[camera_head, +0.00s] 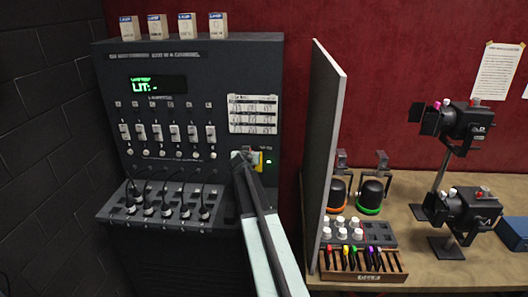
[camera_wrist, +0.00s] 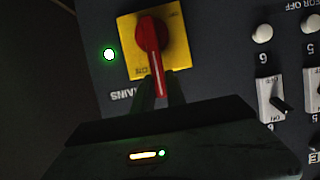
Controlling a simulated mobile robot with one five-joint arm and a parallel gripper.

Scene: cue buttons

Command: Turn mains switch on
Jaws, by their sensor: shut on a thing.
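The mains switch (camera_wrist: 150,42) is a red rotary handle on a yellow plate (camera_wrist: 178,68) in the wrist view. In that view its handle points down, toward the "ON" lettering on the plate. In the head view the yellow plate (camera_head: 257,160) is at the right of the dark console, mostly hidden behind my gripper. My gripper (camera_wrist: 160,90) is shut on the red handle, with a finger on each side of its lower end. A green lamp (camera_wrist: 109,54) beside the plate is lit; it also shows in the head view (camera_head: 269,161).
White buttons (camera_wrist: 262,33) are near the switch. A grey upright panel (camera_head: 325,130) stands to the right, close to my arm, before a table with lamps.

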